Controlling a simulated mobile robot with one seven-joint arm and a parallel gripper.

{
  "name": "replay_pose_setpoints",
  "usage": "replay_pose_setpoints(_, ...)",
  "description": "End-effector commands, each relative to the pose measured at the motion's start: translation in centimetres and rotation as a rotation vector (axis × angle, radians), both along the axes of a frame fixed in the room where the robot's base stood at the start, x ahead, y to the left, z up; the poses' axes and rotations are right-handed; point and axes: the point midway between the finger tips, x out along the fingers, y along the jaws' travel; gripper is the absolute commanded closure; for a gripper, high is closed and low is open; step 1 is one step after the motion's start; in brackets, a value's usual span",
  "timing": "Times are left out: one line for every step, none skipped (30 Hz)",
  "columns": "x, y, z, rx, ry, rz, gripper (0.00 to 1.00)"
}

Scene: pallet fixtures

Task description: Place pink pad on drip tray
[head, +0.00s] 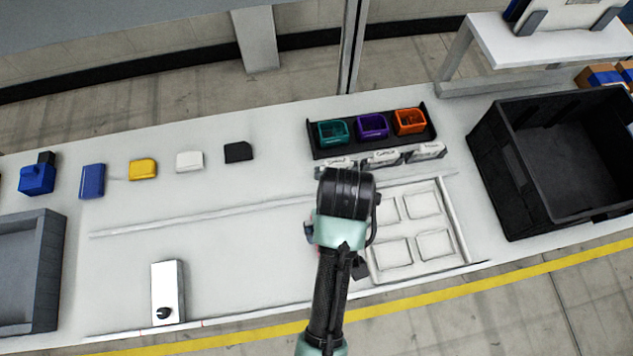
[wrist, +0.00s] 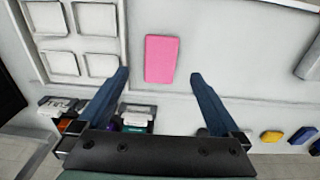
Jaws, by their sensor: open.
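The pink pad (wrist: 161,58) lies flat on the white table in the wrist view, beside the white panel with four square recesses (wrist: 88,43). My gripper (wrist: 158,77) is open and empty, with its two blue fingers spread to either side of the pad's near end in that view. I cannot tell the fingers' height above the pad. In the head view my arm hides the pad and the fingers. No thing is clearly marked as the drip tray; a grey walled tray (head: 52,262) stands at the left edge of the head view.
The panel (head: 409,227) lies right of my arm. Behind it a black rack (head: 353,150) holds teal, purple and orange bins. A black crate (head: 487,178) stands at right. Blue, yellow, white and black pieces line the back. A white box with a black knob (head: 167,282) stands front left.

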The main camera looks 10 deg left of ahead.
Motion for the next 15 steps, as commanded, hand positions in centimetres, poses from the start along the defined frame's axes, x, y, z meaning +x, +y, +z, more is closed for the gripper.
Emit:
replay_pose_setpoints(-0.9,0.0,-0.3,0.001,0.035,0.004,0.00)
replay_pose_setpoints(-1.2,0.0,-0.7,0.002,0.047,0.006,0.00)
replay_pose_setpoints(-1.4,0.0,-1.2,0.002,0.055,0.007,0.00)
replay_pose_setpoints(-1.5,0.0,-1.6,0.002,0.059,0.007,0.00)
replay_pose_setpoints(-1.5,0.0,-2.2,0.002,0.058,0.007,0.00)
replay_pose_setpoints(-1.5,0.0,-2.9,0.003,0.057,0.007,0.00)
replay_pose_setpoints(-1.5,0.0,-3.5,0.002,0.058,0.007,0.00)
replay_pose_setpoints(-1.4,0.0,-4.1,0.002,0.055,0.007,0.00)
replay_pose_setpoints(-1.4,0.0,-4.9,0.002,0.054,0.007,0.00)
replay_pose_setpoints(-1.4,0.0,-5.5,0.002,0.055,0.006,0.00)
replay_pose_setpoints(-1.5,0.0,-6.0,0.002,0.054,0.006,0.00)
replay_pose_setpoints(-1.4,0.0,-6.6,0.002,0.052,0.006,0.00)
replay_pose_setpoints(-1.3,0.0,-6.9,0.002,0.052,0.006,0.00)
replay_pose_setpoints(-1.3,0.0,-7.3,0.002,0.050,0.006,0.00)
replay_pose_setpoints(-1.3,0.0,-7.6,0.002,0.050,0.006,0.00)
